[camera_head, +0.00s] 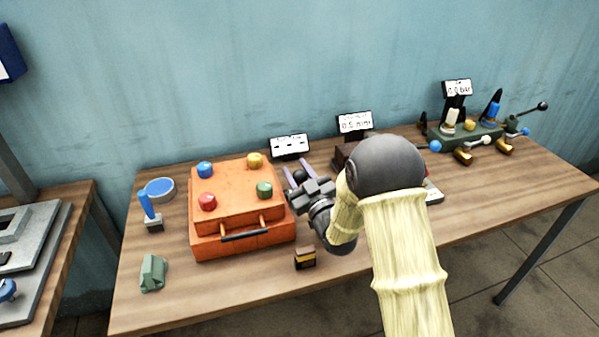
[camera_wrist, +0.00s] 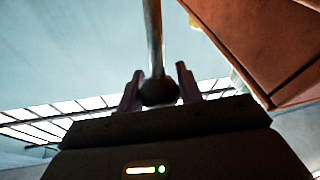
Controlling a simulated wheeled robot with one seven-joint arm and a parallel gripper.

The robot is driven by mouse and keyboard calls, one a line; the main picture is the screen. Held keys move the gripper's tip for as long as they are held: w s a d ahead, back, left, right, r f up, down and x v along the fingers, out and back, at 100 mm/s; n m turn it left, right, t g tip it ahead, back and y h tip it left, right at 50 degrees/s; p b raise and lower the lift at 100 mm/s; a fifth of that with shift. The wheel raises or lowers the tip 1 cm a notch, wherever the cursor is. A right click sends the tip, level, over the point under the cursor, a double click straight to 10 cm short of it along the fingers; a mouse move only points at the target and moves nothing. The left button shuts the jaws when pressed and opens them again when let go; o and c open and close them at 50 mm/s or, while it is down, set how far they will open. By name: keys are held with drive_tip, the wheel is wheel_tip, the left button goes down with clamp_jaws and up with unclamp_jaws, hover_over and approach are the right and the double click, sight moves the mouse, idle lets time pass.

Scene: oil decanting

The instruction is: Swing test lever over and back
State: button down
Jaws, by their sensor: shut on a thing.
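My gripper (camera_head: 298,172) is at the right side of the orange box, with its two purple fingers pointing away from me. In the wrist view the fingers (camera_wrist: 160,85) are shut around a dark ball knob (camera_wrist: 159,93) at the end of a thin metal rod (camera_wrist: 154,40). This looks like the test lever. The dark knob also shows between the fingers in the head view (camera_head: 299,177). The lever's rod and pivot are hidden in the head view. The orange box (camera_head: 222,239) has red, blue, yellow and green caps on top and a black front handle.
A dashed display (camera_head: 290,146) and a "0.5 mm" display (camera_head: 355,122) stand behind. A green rig (camera_head: 465,137) with a "0.0 bar" display is at the far right. A blue-handled tool (camera_head: 150,211), green block (camera_head: 153,272) and small dark-yellow block (camera_head: 305,258) lie around the box.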

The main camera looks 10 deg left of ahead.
drive_tip(key=shift+s+a, duration=0.1)
drive_tip(key=c, duration=0.9)
unclamp_jaws()
drive_tip(key=shift+s+r, duration=0.1)
drive_tip(key=shift+r, duration=0.1)
drive_tip(key=shift+c, duration=0.2)
drive_tip(key=shift+f, duration=0.1)
drive_tip(key=shift+s+d+f, duration=0.2)
drive_tip(key=shift+s+d, duration=0.1)
drive_tip(key=shift+d, duration=0.1)
drive_tip(key=s+d+b, duration=0.2)
drive_tip(key=s+d, duration=0.6)
drive_tip(key=s, duration=0.3)
drive_tip(key=shift+d+f+b, duration=0.2)
drive_tip(key=shift+d+b, duration=0.05)
drive_tip(key=shift+b, duration=0.15)
